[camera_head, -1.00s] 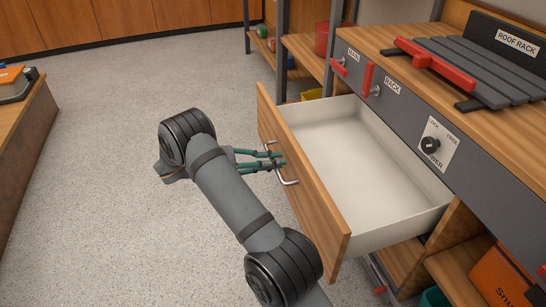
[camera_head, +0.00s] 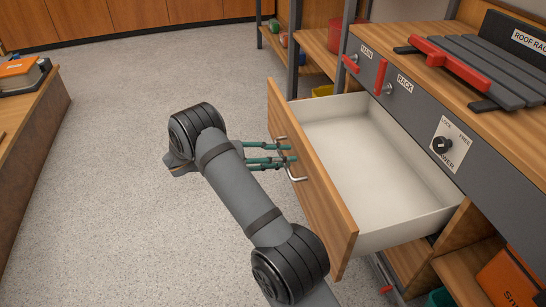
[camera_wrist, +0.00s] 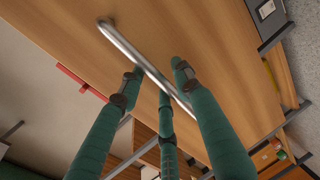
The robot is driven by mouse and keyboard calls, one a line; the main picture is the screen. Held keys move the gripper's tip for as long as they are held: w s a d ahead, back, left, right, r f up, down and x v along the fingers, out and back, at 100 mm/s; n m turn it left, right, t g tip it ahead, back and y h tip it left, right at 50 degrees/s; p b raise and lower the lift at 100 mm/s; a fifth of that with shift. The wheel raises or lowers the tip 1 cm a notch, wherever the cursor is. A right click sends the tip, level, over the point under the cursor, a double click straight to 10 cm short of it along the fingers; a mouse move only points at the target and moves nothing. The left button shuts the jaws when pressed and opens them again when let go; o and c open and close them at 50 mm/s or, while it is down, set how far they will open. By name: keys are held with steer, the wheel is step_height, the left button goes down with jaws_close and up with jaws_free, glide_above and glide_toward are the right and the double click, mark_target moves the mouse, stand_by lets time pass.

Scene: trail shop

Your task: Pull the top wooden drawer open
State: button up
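The top wooden drawer (camera_head: 318,185) is pulled well out of the cabinet, and its white inside (camera_head: 375,165) is empty. Its metal bar handle (camera_head: 297,178) is on the wooden front and crosses the wrist view (camera_wrist: 127,43) diagonally. My gripper (camera_head: 293,152) is at this handle. In the wrist view, its green fingers (camera_wrist: 158,78) straddle the bar, with gaps between finger and bar. They look open around it rather than pressed on it. Whether any finger touches the bar is hard to tell.
A grey panel with red levers (camera_head: 380,76) and a black knob (camera_head: 441,144) is above the drawer. A roof rack (camera_head: 480,72) lies on the cabinet top. An orange box (camera_head: 512,282) is on a lower shelf. A wooden bench (camera_head: 36,130) stands at left. The floor between is clear.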

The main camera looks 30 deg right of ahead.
steer(key=v, duration=1.1)
steer(key=shift+a, duration=0.35)
steer(key=shift+w, duration=0.1)
steer(key=x, duration=1.2)
steer(key=shift+d, duration=0.1)
steer(key=shift+r, duration=0.1)
